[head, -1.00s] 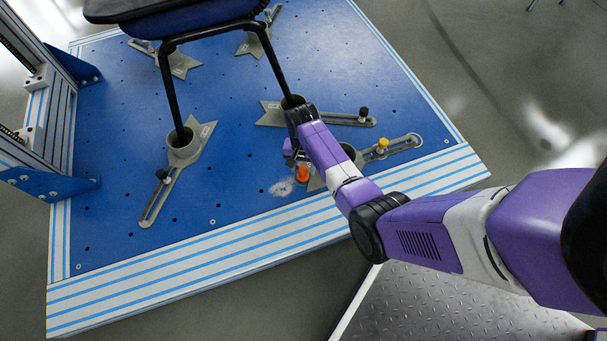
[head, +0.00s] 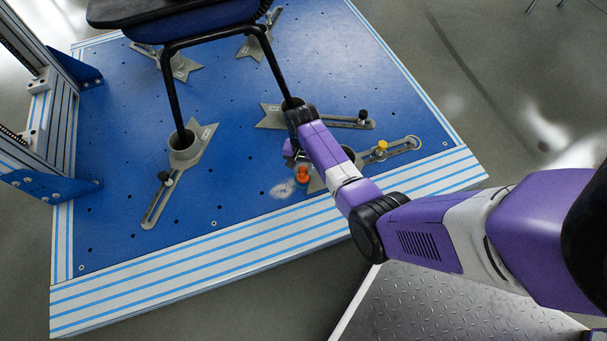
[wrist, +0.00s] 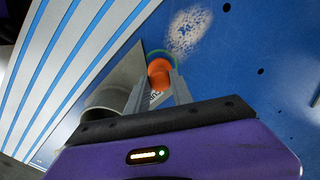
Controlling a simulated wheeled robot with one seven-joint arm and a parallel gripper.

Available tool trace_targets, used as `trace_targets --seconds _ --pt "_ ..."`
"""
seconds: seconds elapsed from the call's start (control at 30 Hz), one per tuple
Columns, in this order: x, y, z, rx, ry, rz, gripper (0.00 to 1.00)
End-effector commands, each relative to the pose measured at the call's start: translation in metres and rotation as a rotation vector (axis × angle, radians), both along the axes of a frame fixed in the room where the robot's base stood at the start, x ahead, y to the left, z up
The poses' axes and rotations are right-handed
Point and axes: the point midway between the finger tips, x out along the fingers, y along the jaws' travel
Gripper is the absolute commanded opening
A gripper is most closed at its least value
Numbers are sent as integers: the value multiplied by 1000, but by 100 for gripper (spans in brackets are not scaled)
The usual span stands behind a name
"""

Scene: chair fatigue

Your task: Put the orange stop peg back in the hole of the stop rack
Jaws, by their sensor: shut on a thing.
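The orange stop peg (head: 303,174) shows just left of my forearm in the head view, low over the front of the blue plate. In the wrist view the orange peg (wrist: 159,70) sits between the tips of my gripper (wrist: 158,82), which is shut on it. A thin green ring shows around the peg's far end on the blue surface. I cannot tell whether the peg touches the plate or stands in a hole. In the head view my gripper is mostly hidden by my own wrist. I cannot clearly make out the stop rack.
A grey bracket with a round cup (wrist: 104,103) is close beside my gripper in the wrist view. A yellow knob (head: 382,146) sits on a slotted arm to the right. A chair leg (head: 274,68) stands in another cup behind. A pale speckled patch (head: 283,188) marks the plate.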

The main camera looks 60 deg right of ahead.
Motion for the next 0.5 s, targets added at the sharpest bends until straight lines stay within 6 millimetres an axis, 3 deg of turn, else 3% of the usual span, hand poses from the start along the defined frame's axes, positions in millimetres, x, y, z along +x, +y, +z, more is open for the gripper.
trace_targets --seconds 0.5 --pt "0 0 17 0 0 0 0"
